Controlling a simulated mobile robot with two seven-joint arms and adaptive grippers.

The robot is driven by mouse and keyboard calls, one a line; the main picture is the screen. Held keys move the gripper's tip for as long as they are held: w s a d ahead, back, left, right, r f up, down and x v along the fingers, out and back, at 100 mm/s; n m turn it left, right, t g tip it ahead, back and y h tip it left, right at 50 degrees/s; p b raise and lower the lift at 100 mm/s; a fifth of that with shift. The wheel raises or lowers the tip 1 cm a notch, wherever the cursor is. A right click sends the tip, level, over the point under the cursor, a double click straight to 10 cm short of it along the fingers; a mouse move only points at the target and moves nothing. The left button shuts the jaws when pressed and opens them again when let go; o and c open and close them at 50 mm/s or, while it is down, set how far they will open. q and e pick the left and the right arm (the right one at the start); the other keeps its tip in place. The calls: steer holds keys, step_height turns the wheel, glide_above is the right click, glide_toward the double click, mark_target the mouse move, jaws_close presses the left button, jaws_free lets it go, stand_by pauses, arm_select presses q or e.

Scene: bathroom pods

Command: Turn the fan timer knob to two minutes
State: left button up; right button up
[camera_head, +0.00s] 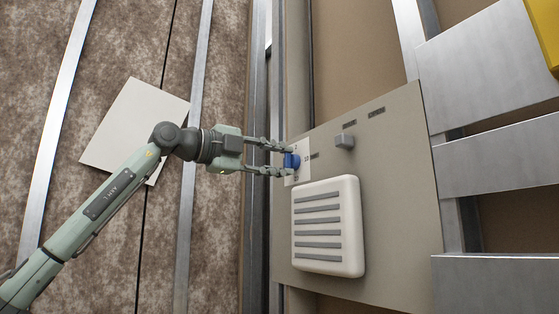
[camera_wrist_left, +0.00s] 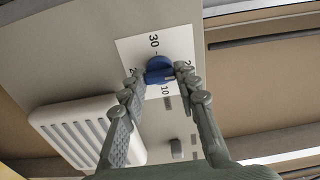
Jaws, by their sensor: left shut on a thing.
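The blue fan timer knob (camera_head: 292,161) sits on a white dial plate on the beige panel. In the left wrist view the knob (camera_wrist_left: 159,69) shows between my fingers, with "30" above it and "10" below it on the dial plate (camera_wrist_left: 133,49). Other dial marks are partly hidden by the fingers. My left gripper (camera_head: 287,160) reaches in from the left and is shut on the knob, one finger on each side; it also shows in the left wrist view (camera_wrist_left: 160,80). I cannot read which mark the knob points to. My right gripper is not in view.
A white slatted vent grille (camera_head: 328,226) sits just below the dial. A small grey switch (camera_head: 344,142) with small labels is to the right on the panel (camera_head: 400,190). Metal rails (camera_head: 490,70) stand at the right, and a yellow object (camera_head: 546,30) is at the top right.

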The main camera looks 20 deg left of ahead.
arm_select(q)
steer(key=o, duration=1.2)
steer(key=shift+c, duration=0.2)
steer(key=v, duration=1.2)
steer(key=shift+a, duration=0.1)
